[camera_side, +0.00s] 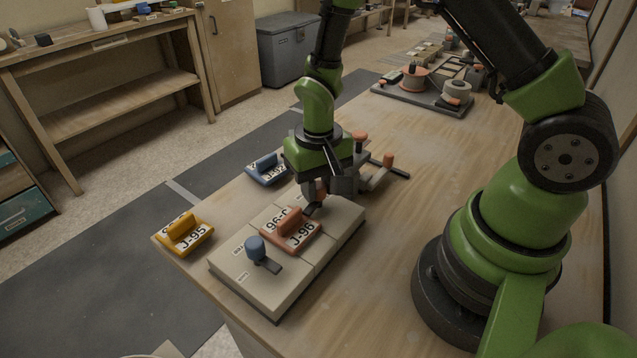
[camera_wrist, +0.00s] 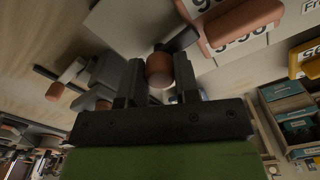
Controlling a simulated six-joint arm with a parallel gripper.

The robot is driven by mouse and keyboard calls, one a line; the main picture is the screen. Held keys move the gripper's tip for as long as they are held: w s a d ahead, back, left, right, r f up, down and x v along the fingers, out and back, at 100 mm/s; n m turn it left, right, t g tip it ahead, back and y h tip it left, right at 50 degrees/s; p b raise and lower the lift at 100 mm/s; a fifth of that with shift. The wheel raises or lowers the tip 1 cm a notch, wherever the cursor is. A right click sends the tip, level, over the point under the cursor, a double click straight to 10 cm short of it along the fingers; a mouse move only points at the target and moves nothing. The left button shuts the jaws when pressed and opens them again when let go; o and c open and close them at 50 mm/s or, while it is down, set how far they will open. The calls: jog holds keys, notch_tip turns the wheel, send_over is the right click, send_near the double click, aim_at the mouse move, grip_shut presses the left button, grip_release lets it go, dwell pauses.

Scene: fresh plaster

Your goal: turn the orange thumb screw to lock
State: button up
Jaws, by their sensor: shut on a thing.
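The orange thumb screw (camera_wrist: 160,68) sits between the two dark fingers of my gripper (camera_wrist: 157,82), which is shut on it. A dark tab (camera_wrist: 180,41) reaches from the screw toward an orange block marked J-96 (camera_wrist: 243,20). In the side view my gripper (camera_side: 321,192) points down at the far end of a beige fixture (camera_side: 237,272), and the screw is mostly hidden by the fingers. The J-96 block (camera_side: 291,231) lies on the fixture. A blue thumb screw (camera_side: 255,248) with a dark tab stands at its near end.
A yellow block J-95 (camera_side: 184,235) lies left of the fixture, near the bench edge. A blue block (camera_side: 267,168) lies behind it. A clamp with orange knobs (camera_side: 388,160) stands close behind my gripper. A dark tray (camera_side: 425,96) with parts is farther back. The bench right of the fixture is clear.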

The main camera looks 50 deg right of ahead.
aim_at(319, 185)
jog(key=shift+m, duration=0.9)
jog(key=o, duration=0.9)
notch_tip(319, 185, up, 10)
jog(key=s+r+n+t, duration=0.1)
jog(key=s+r+t, duration=0.1)
jog(key=s+r, duration=0.2)
jog(key=s+a+r+n+t+y, duration=0.1)
jog(key=s+r+t, duration=0.1)
jog(key=s+r, duration=0.2)
jog(key=s+r+n+t+y, duration=0.1)
jog(key=s+r+t, duration=0.2)
jog(key=s+r, duration=0.2)
jog(key=shift+s+a+r, duration=0.1)
jog(key=shift+a+r, duration=0.05)
jog(key=shift+r, duration=0.45)
jog(key=shift+a+r, duration=0.15)
jog(key=shift+r, duration=0.4)
